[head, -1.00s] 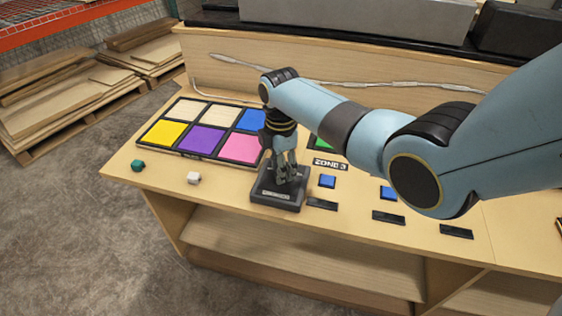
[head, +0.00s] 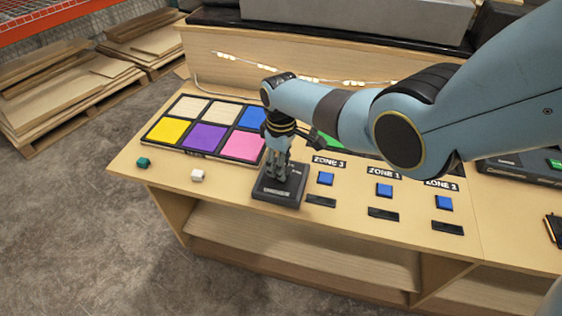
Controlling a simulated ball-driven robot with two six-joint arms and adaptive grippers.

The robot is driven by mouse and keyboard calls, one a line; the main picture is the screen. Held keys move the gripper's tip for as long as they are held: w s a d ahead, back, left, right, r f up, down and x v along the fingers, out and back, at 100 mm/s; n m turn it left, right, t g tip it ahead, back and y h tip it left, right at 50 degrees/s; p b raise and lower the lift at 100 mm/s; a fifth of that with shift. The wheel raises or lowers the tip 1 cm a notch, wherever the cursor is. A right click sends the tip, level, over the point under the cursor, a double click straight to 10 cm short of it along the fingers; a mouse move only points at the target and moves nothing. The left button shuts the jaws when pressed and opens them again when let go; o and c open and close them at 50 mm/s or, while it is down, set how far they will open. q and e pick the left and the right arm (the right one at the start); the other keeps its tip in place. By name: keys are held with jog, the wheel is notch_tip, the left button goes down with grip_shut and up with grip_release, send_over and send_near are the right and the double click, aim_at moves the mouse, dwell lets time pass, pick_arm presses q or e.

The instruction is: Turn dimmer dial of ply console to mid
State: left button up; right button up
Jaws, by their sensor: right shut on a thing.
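The ply console (head: 345,232) is a pale wooden bench with controls on its top. The dimmer's black base (head: 290,199) sits at the front, left of the zone buttons. My right gripper (head: 276,172) points down over this base and is shut on the dimmer dial. The fingers hide the dial, so its pointer and setting cannot be read. An LED strip (head: 345,83) along the back panel shows warm lit spots. My left gripper is not in view.
A panel of coloured squares (head: 205,137) lies left of the dimmer. Blue buttons (head: 384,190) with zone labels stand to its right. My right arm covers the back right.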

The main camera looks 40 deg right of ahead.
jog(key=shift+m, duration=0.9)
jog(key=o, duration=1.2)
jog(key=shift+c, duration=0.2)
jog(key=shift+r, duration=0.1)
notch_tip(320, 180, up, 12)
